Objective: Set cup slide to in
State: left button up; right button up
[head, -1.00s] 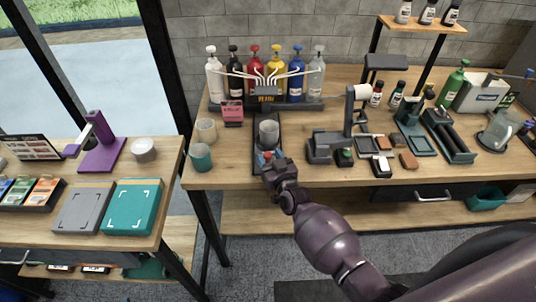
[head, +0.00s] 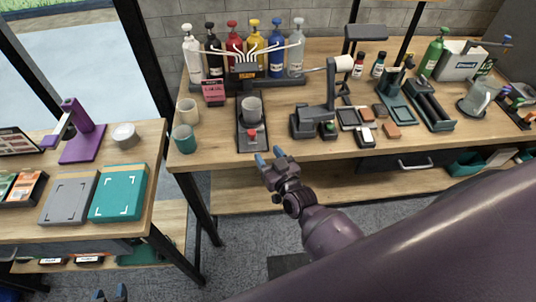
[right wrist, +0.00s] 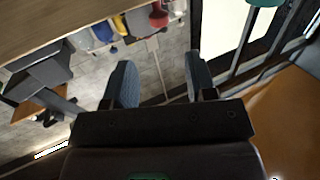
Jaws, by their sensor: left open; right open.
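The cup slide is a dark narrow track (head: 244,136) near the table's front edge, in front of the bottle dispenser. A grey cup (head: 252,104) stands upright toward its back end. A red knob (head: 252,134) is at the slide's front. My right gripper (head: 270,157) is open and empty, just in front of and to the right of the knob, apart from it. Its open blue-grey fingers (right wrist: 162,85) also show in the right wrist view, with nothing between them. My left gripper (head: 110,294) shows only its fingertips at the bottom left edge, open.
A dispenser (head: 246,72) with several coloured bottles stands behind the slide. A beige cup (head: 187,111) and a teal cup (head: 184,139) stand to its left.

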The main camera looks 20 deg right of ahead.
aim_at(253, 132)
jog(key=shift+m+h, duration=0.3)
jog(key=shift+m, duration=0.2)
jog(key=w+d+r, duration=0.2)
jog(key=d+r, duration=0.1)
jog(key=shift+w+d+r, duration=0.1)
jog(key=shift+w+d, duration=0.05)
jog(key=shift+w, duration=0.05)
jog(key=d+m, duration=0.1)
jog(key=w+m, duration=0.1)
jog(key=m, duration=0.1)
jog(key=shift+d+r, duration=0.35)
jog(key=shift+r, duration=0.05)
jog(key=shift+w+d+r+m, duration=0.1)
jog(key=shift+d+r+m, duration=0.15)
jog(key=shift+m, duration=0.75)
jog(key=w+a+f+m+g+y, duration=0.1)
jog(key=w+a+m+g, duration=0.1)
jog(key=m, duration=0.6)
jog(key=w+a+f+m+g+y+b, duration=0.1)
jog(key=w+a+m+g+y, duration=0.1)
jog(key=m, duration=0.7)
jog(key=w+a+f+m+g+y+b, duration=0.1)
jog(key=w+a+f+m+g+y, duration=0.1)
jog(key=m, duration=0.6)
jog(key=shift+w+a, duration=0.15)
jog(key=shift+w, duration=0.1)
